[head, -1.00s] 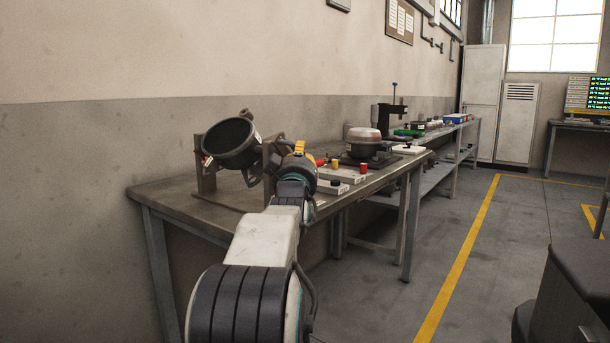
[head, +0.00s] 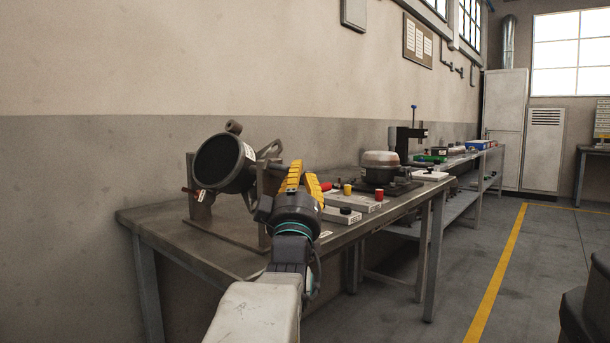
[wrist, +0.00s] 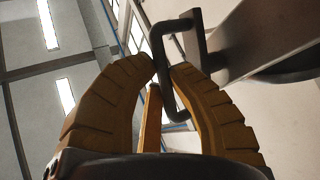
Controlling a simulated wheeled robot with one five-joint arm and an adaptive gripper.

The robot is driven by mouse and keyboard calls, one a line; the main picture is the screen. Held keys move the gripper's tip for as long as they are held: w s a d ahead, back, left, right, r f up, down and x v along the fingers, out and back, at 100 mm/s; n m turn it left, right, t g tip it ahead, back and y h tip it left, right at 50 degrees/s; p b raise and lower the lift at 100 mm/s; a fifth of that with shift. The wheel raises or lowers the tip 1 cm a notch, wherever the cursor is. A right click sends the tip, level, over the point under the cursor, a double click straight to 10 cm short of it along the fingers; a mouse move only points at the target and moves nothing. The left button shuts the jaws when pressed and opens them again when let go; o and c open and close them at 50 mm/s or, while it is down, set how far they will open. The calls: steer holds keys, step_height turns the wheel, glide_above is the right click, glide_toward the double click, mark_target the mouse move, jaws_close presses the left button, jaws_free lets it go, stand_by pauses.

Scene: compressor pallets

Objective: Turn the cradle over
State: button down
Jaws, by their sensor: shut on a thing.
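The cradle (head: 202,210) stands at the left end of the workbench. A dark round compressor body (head: 222,163) sits tilted in it, its dark round face turned toward me and left. My gripper (head: 303,170) is at the cradle's right side, its yellow fingers pointing up. In the wrist view, my gripper (wrist: 162,76) has its fingertips closed around a grey D-shaped handle (wrist: 158,45), which joins a flat grey bar (wrist: 238,38). In the head view my gripper hides part of the cradle's right side, and the grip itself is unclear there.
The workbench (head: 165,217) stands against the wall. Right of my gripper are a light block with a black knob (head: 343,214), a yellow cap (head: 347,189), a red cap (head: 379,194) and a silver-topped compressor (head: 380,160). Open floor lies to the right.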

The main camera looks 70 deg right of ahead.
steer(key=shift+a+r, duration=0.15)
steer(key=shift+r, duration=0.05)
stand_by(0.4)
steer(key=c, duration=1.4)
jaws_free()
steer(key=shift+w, duration=0.15)
steer(key=shift+c, duration=0.2)
steer(key=shift+o, duration=0.2)
steer(key=shift+f, duration=0.1)
steer(key=shift+f, duration=0.1)
steer(key=v, duration=1.2)
